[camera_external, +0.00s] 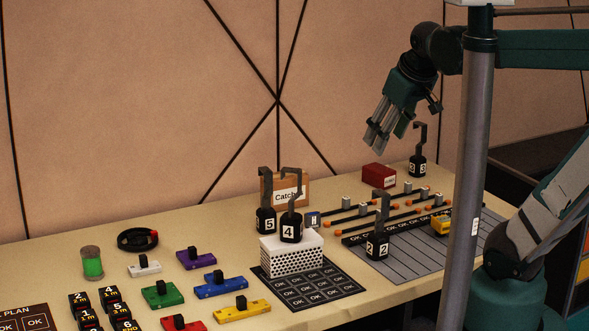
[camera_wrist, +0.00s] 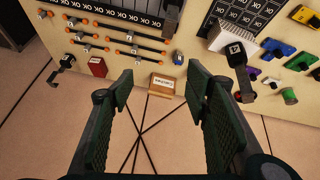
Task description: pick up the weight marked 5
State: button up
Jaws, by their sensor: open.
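The weight marked 5 (camera_external: 265,220) is a black block with a white label and a tall grey hook. It stands on the table in the external view, left of the weight marked 4 (camera_external: 290,231), which sits on a white perforated box (camera_external: 291,255). My gripper (camera_external: 388,139) is high above the table's back, well to the right of the weight marked 5, open and empty. In the wrist view my gripper's fingers (camera_wrist: 158,84) are spread apart, with a black hooked weight (camera_wrist: 237,54) right of them. I cannot make out the 5 label in that view.
A box labelled Catch (camera_external: 289,188) stands behind the weights. A red box (camera_external: 378,176) and another hooked weight (camera_external: 417,166) are at the back right. A further weight (camera_external: 377,244) stands near orange-tipped rods. Coloured blocks (camera_external: 220,284) fill the front left.

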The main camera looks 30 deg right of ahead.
jog(key=w+a+r+n+g+p, duration=0.2)
jog(key=w+a+r+n, duration=0.1)
jog(key=w, duration=0.5)
jog(key=n+g+h+p, duration=0.4)
jog(key=n+p, duration=0.3)
jog(key=n, duration=0.4)
send_over(260, 212)
notch_tip(260, 212, down, 6)
notch_tip(260, 212, down, 16)
jog(key=shift+a, duration=0.45)
jog(key=shift+w, duration=0.1)
jog(key=shift+x, duration=1.35)
